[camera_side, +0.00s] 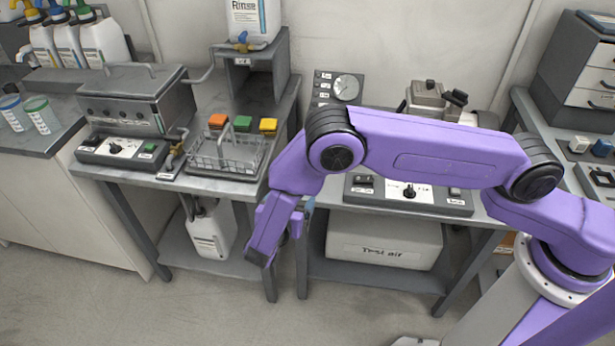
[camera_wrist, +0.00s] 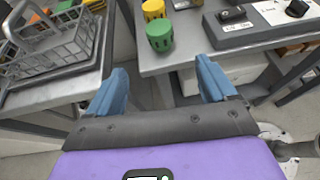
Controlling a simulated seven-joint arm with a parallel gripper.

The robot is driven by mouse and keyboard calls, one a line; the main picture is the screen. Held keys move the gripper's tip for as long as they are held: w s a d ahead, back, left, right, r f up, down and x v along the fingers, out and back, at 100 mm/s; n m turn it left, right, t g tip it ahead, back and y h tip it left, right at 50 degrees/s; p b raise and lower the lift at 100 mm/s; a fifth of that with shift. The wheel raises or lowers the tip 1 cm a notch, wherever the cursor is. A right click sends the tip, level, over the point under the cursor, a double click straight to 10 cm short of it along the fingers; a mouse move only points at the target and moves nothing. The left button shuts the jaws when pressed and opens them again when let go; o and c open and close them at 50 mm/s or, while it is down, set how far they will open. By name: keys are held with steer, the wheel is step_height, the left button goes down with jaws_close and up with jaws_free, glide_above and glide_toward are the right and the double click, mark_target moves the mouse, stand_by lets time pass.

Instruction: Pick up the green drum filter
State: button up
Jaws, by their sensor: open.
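The green drum filter (camera_wrist: 160,38) is a short ribbed cylinder with holes in its top. It stands upright near the front left corner of the grey bench top (camera_wrist: 188,52) in the wrist view. My gripper (camera_wrist: 163,76) is open and empty, with its two blue fingers apart and the drum ahead of the gap between them, not touching either finger. In the side view my gripper (camera_side: 300,215) is partly covered by my purple arm, which seems to hide the green drum too.
A yellow drum (camera_wrist: 153,10) stands just behind the green one. Right of them is a grey control box (camera_wrist: 245,24). On the left bench, across a gap, is a wire basket (camera_side: 226,153) with orange, green and yellow blocks behind it. A Test air box (camera_side: 385,242) sits on the lower shelf.

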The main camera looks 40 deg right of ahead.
steer(key=x, duration=1.2)
steer(key=shift+w+f, duration=0.15)
steer(key=shift+f, duration=0.05)
steer(key=shift+x, duration=2.6)
steer(key=shift+d+r, duration=0.1)
steer(key=shift+r, duration=0.05)
steer(key=c, duration=1)
